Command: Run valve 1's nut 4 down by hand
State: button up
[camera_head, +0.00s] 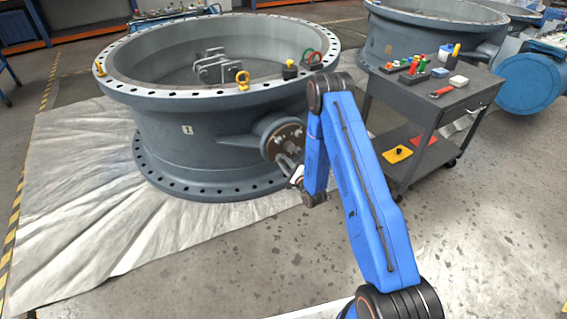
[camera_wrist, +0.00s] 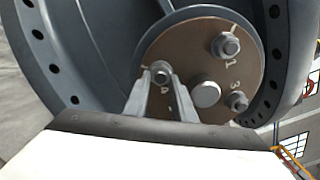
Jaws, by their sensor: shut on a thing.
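Valve 1 (camera_head: 195,150) is a large grey flanged ring body with a "1" plate on its side. Its round brown cover (camera_head: 288,139) is on the side boss, and shows face-on in the wrist view (camera_wrist: 207,58). My gripper (camera_wrist: 160,86) reaches the cover's left side, with its fingers closed around a nut (camera_wrist: 160,70), which appears to be nut 4. The mark beside it is too small to read surely. Two other nuts sit beside the marks 1 (camera_wrist: 225,45) and 3 (camera_wrist: 237,101). In the head view my gripper (camera_head: 294,172) is partly hidden by my arm.
A dark cart (camera_head: 425,105) with small tools and coloured parts stands right of the valve. Other valves (camera_head: 425,40) stand behind it. A pale sheet (camera_head: 80,180) lies under valve 1. The floor in front is clear.

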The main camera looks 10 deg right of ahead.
jog(key=shift+f, duration=0.1)
jog(key=o, duration=1.1)
jog(key=shift+c, duration=0.2)
jog(key=shift+s+d, duration=0.1)
jog(key=shift+s, duration=0.05)
jog(key=v, duration=1.7)
